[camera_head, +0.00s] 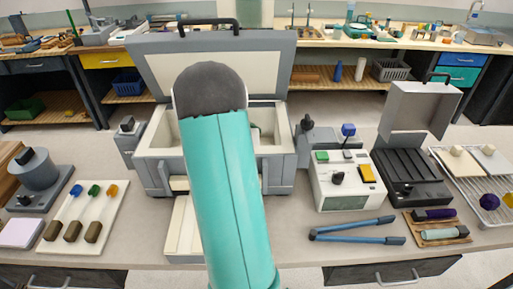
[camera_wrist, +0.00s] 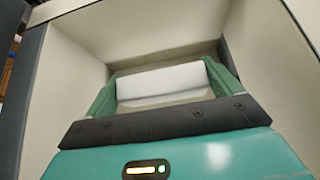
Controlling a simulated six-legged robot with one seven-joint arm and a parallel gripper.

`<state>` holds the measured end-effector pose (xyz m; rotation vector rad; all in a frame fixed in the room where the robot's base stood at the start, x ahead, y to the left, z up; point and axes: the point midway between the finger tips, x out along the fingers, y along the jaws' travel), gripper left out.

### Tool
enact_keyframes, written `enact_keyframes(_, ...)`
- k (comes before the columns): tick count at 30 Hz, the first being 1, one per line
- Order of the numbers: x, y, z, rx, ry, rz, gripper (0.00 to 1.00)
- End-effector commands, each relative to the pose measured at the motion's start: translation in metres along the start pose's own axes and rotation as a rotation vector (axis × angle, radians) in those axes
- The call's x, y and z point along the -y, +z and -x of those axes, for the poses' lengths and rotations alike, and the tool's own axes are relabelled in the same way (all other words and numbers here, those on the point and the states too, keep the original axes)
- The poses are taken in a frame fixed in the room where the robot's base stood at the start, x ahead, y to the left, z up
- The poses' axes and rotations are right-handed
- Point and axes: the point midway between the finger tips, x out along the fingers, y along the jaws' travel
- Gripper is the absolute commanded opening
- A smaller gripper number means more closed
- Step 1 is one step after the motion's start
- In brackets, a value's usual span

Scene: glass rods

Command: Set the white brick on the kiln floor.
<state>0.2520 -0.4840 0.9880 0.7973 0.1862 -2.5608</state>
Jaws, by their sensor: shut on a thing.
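The kiln (camera_head: 158,150) is a grey box with cream walls, standing open in the middle of the bench with its lid (camera_head: 155,68) raised behind it. My teal arm reaches over its front and hides much of the inside in the head view. In the wrist view my gripper (camera_wrist: 164,90) is inside the cream-walled chamber (camera_wrist: 75,50). Its green fingers are shut on the white brick (camera_wrist: 162,82), one at each end. The brick lies crosswise between them. I cannot tell whether the brick touches the kiln floor, as the gripper body covers its near lower side.
A white control box (camera_head: 345,185) and a black ribbed case (camera_head: 412,178) stand right of the kiln. Blue tongs (camera_head: 355,230) lie in front of them. A white board with coloured samples (camera_head: 85,215) lies at left. A wire rack (camera_head: 470,185) is at far right.

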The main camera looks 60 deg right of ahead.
Motion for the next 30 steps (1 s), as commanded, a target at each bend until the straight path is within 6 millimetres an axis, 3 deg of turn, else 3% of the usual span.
enact_keyframes(9,-0.002,-0.03,-0.024,0.0,-0.003,0.001,0.6)
enact_keyframes(19,-0.004,-0.031,-0.028,0.001,-0.003,-0.001,0.6)
enact_keyframes(20,-0.004,-0.032,-0.028,0.0,-0.003,-0.001,0.93)
enact_keyframes(21,-0.004,-0.031,-0.028,0.0,-0.003,-0.001,1.0)
enact_keyframes(30,-0.004,-0.029,-0.025,0.0,-0.002,-0.001,1.0)
